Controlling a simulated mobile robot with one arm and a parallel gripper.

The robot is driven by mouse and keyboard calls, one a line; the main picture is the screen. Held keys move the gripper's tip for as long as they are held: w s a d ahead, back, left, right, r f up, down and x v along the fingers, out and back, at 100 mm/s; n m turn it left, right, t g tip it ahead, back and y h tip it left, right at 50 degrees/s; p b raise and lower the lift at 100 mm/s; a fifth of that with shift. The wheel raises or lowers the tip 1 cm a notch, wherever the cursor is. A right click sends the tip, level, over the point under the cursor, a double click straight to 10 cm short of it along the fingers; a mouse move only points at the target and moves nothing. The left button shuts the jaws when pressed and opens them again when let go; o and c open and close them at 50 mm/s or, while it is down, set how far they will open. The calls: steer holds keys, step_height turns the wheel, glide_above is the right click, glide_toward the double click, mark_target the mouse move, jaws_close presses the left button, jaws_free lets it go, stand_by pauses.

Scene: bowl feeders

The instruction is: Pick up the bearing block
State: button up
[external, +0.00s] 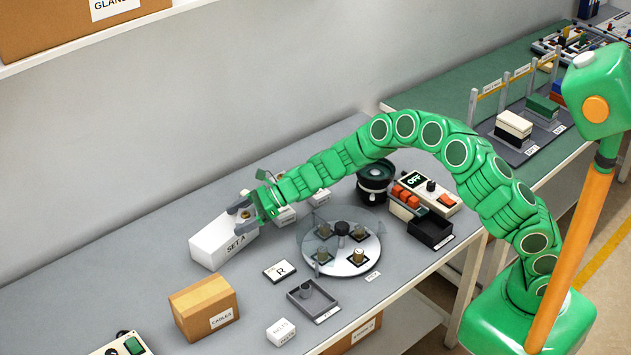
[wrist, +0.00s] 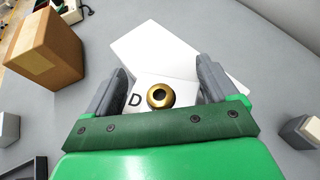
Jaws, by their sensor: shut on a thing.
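A white block with a brass ring in its face and a letter D, which looks like the bearing block (wrist: 143,88), sits between my fingers in the wrist view. My gripper (wrist: 161,72) is shut on it. In the external view my gripper (external: 243,207) is over the back edge of the white SET A box (external: 217,243). The block is small there and largely hidden by the fingers. The white box also shows beyond the block in the wrist view (wrist: 160,45). I cannot tell whether block and box touch.
A round disc (external: 345,268) with several small parts stands right of the box. A card marked R (external: 280,270), a grey tray (external: 312,304) and a cardboard box (external: 203,303) stand in front. A black round device (external: 375,180) and a control box (external: 428,192) are farther right.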

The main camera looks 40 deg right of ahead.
steer(key=shift+r, duration=0.7)
steer(key=s+d+r, duration=0.2)
steer(key=s+r, duration=0.2)
steer(key=r, duration=0.3)
steer(key=shift+s+d+r, duration=0.15)
steer(key=shift+d+r, duration=0.05)
steer(key=shift+r, duration=0.15)
steer(key=s+d+r, duration=0.3)
steer(key=s, duration=0.3)
glide_above(218, 229)
steer(key=s+d, duration=0.2)
steer(key=s, duration=0.1)
steer(key=f, duration=0.5)
steer(key=shift+w+a, duration=0.15)
steer(key=shift+a, duration=0.1)
steer(key=shift+w+a+f, duration=0.25)
steer(key=shift+w+f, duration=0.2)
steer(key=shift+f, duration=0.2)
steer(key=shift+w+a+f, duration=0.3)
steer(key=shift+w+f, duration=0.2)
steer(key=shift+f, duration=0.1)
steer(key=shift+w+a+f, duration=0.25)
steer(key=shift+w+f, duration=0.2)
steer(key=shift+f, duration=1.75)
